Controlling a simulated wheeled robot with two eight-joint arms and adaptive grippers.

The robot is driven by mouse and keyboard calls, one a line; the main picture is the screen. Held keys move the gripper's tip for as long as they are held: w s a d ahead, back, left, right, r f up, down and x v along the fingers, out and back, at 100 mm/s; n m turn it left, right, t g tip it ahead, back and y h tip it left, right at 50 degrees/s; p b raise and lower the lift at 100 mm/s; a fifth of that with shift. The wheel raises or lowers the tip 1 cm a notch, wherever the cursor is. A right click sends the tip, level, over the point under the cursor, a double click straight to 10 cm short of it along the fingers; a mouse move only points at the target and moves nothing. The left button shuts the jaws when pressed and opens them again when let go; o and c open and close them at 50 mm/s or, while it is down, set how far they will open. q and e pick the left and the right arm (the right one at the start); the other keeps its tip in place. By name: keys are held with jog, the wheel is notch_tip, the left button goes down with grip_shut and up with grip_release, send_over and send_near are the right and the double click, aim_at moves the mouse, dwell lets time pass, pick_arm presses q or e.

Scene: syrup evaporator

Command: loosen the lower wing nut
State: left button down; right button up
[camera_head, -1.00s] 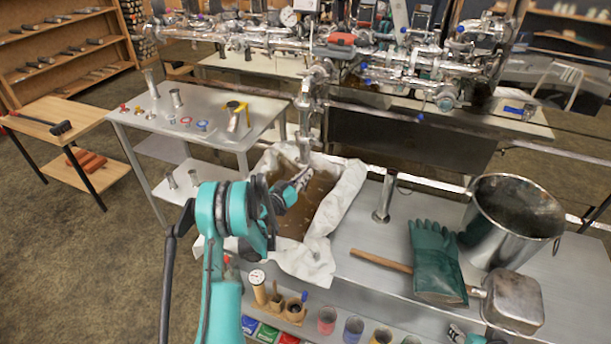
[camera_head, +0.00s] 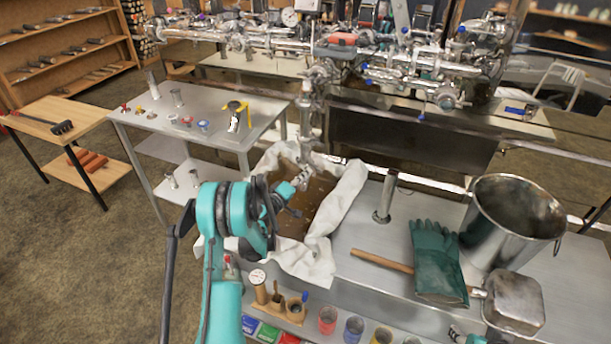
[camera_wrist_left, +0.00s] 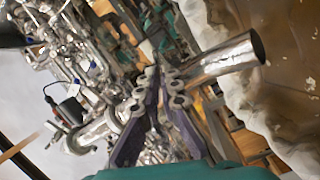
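My left gripper (camera_head: 300,180) is over the cloth-lined bin of brown liquid, just below the lower end of the vertical steel pipe (camera_head: 305,125). In the left wrist view its two dark fingers (camera_wrist_left: 162,85) stand a small gap apart, with nothing clearly held between them. A steel pipe end (camera_wrist_left: 228,58) lies just beyond and to the right of the fingertips. I cannot make out the lower wing nut in either view; fittings and fingers crowd that spot. My right gripper (camera_head: 456,334) barely shows at the bottom edge.
The white cloth lining (camera_head: 345,195) surrounds the liquid below my left gripper. A green glove (camera_head: 436,262), a wooden-handled scoop (camera_head: 515,300) and a large steel pot (camera_head: 513,222) occupy the bench at right. Pipework (camera_head: 420,72) crosses the back. A side table (camera_head: 150,110) stands left.

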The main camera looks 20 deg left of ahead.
pick_arm(q)
jog(key=n, duration=1.9)
jog(key=shift+d+f+n, duration=0.15)
jog(key=shift+f+n, duration=0.2)
jog(key=shift+n, duration=0.05)
jog(key=c, duration=1.9)
grip_release()
